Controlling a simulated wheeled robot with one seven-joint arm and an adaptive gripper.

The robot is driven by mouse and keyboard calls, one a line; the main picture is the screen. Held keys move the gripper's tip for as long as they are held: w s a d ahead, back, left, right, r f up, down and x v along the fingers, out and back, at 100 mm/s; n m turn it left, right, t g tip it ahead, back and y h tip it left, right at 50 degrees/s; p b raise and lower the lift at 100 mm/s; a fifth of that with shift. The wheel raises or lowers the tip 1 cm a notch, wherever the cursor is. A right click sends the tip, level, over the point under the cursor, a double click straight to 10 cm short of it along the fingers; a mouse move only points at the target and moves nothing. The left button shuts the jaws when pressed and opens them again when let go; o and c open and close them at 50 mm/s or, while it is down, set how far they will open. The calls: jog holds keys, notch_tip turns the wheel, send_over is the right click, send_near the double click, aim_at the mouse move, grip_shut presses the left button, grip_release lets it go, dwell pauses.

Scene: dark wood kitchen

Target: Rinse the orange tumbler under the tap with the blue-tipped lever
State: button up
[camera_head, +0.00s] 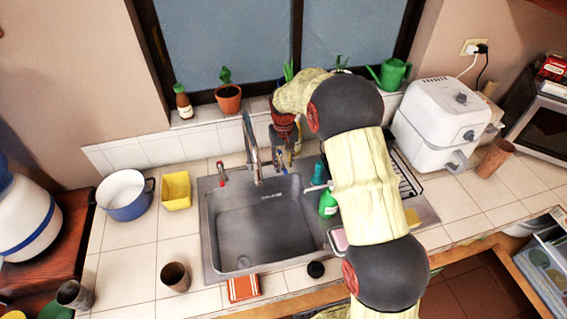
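The steel sink (212,225) has a tall tap (250,145) at its back edge. A red-tipped lever (221,173) stands left of the tap. A blue-tipped lever (280,163) stands right of it. My gripper (284,150) points down at the blue-tipped lever, close to or touching it; its fingers are too small to read. No bright orange tumbler is plain to see. A brown-orange tumbler (495,158) leans on the counter at the right, and a darker brown cup (175,277) stands left of the sink. The sink basin shows no tumbler, and no water stream is clear.
A green bottle (328,204) stands at the sink's right edge, beside my arm. A blue pot (126,195) and yellow container (176,190) stand at left. Plants (228,97) line the sill. A white air fryer (440,125) is right of my arm.

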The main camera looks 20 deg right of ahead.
jog(key=shift+c, duration=1.3)
jog(key=c, duration=0.4)
grip_shut()
